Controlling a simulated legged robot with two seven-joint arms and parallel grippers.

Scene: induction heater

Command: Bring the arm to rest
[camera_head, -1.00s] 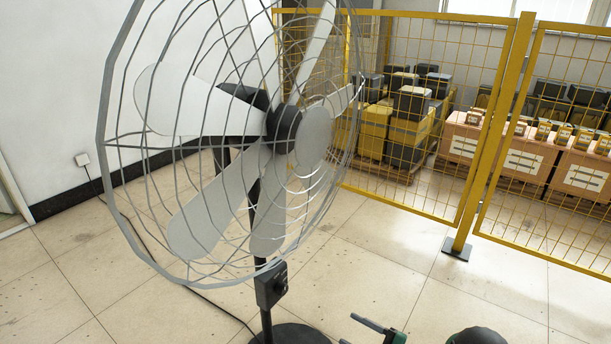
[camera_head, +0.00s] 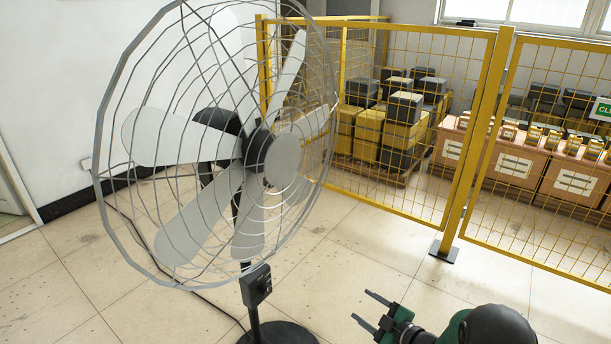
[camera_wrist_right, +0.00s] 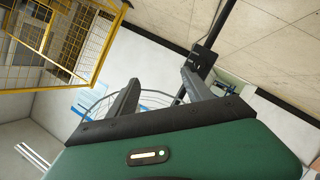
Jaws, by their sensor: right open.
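My right gripper (camera_head: 366,311) is at the bottom of the head view, to the right of the fan's base. Its two fingers are apart with nothing between them, and they point left toward the fan. The right wrist view also shows the open fingers (camera_wrist_right: 160,90), with the fan behind them. My left gripper is in neither view.
A large caged floor fan (camera_head: 235,150) stands close on the left, on a round black base (camera_head: 285,334). A black control box (camera_head: 256,286) is on its pole. A yellow mesh fence (camera_head: 462,150) closes off stacked boxes (camera_head: 400,125). Tiled floor (camera_head: 365,260) is clear between.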

